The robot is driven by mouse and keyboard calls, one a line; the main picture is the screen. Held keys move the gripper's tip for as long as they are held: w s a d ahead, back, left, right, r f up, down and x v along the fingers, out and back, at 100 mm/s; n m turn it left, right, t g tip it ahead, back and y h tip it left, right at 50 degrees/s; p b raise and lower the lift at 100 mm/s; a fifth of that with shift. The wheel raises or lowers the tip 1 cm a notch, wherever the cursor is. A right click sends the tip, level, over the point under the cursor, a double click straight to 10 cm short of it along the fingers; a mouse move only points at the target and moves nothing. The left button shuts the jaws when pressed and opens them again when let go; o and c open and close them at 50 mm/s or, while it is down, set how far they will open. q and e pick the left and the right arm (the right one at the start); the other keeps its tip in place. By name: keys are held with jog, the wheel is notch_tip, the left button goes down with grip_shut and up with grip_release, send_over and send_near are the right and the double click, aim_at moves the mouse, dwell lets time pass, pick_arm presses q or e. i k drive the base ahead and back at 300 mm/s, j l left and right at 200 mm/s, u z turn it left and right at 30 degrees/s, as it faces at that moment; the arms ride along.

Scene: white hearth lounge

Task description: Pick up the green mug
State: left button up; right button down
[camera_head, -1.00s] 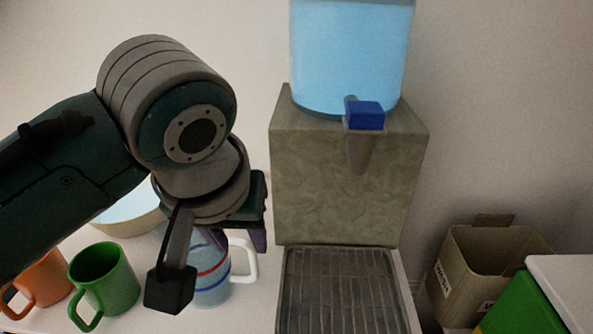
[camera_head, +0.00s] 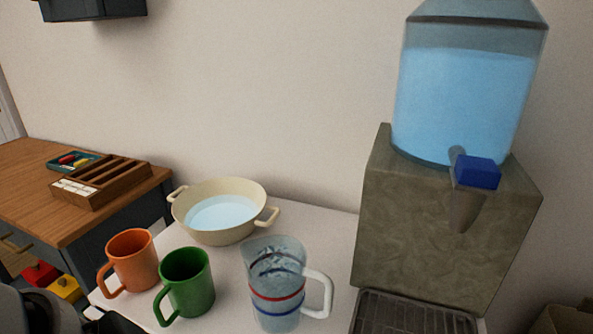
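The green mug (camera_head: 189,284) stands upright on the white table (camera_head: 322,238), its handle toward the lower left. An orange mug (camera_head: 134,261) stands to its left, and a clear pitcher (camera_head: 276,287) with red and blue bands and a white handle stands to its right. Part of my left arm shows at the bottom left corner, in front of the mugs. Neither gripper's fingers can be made out in the head view.
A cream two-handled pan (camera_head: 225,207) with water sits behind the mugs. A water dispenser (camera_head: 445,220) with a blue tap (camera_head: 477,172) stands at right, above a drip tray (camera_head: 410,315). A wooden cabinet (camera_head: 35,190) with a wooden organizer (camera_head: 103,182) is at left.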

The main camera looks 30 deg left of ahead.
aim_at(185, 273)
jog(key=u, duration=1.65)
